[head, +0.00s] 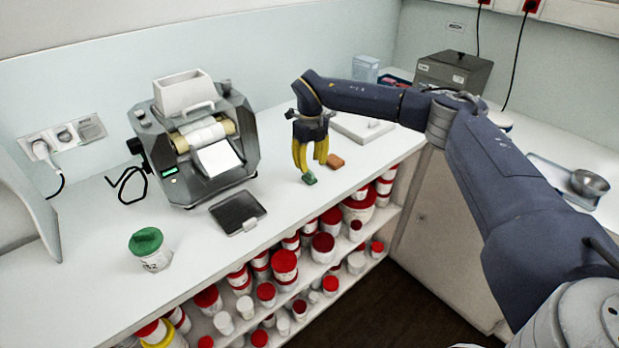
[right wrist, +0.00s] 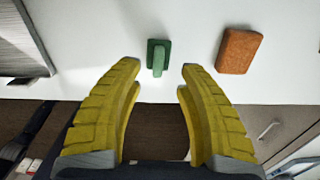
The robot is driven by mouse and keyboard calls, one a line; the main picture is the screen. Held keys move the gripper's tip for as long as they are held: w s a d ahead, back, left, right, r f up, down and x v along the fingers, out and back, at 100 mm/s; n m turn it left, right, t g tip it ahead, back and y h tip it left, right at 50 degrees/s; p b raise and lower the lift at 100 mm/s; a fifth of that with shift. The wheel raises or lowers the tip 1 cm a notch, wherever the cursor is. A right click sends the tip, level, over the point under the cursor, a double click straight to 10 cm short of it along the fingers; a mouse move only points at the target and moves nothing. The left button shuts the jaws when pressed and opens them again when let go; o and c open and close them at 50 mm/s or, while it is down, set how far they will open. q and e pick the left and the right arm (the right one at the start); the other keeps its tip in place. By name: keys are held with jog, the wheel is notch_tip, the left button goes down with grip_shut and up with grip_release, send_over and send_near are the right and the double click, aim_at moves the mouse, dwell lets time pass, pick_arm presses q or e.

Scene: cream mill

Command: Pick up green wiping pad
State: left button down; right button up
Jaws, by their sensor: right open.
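The small green wiping pad (head: 309,178) lies on the white counter near its front edge. My right gripper (head: 311,164) points down just above it, with its yellow fingers apart and empty. In the right wrist view the green pad (right wrist: 158,54) has a raised grip on top and shows beyond the gap between the open fingertips (right wrist: 160,67). I see no contact between fingers and pad. My left gripper is not in view.
An orange block (head: 335,161) lies right of the green pad, also seen in the right wrist view (right wrist: 238,50). A roller mill (head: 197,135) stands left, with a dark tray (head: 238,211) before it. Shelves of red-lidded jars are below.

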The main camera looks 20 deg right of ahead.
aim_at(309, 171)
jog(key=shift+w+a+f, duration=0.1)
jog(key=shift+a+f, duration=0.05)
jog(key=shift+f, duration=2.25)
jog(key=shift+o, duration=0.3)
grip_shut()
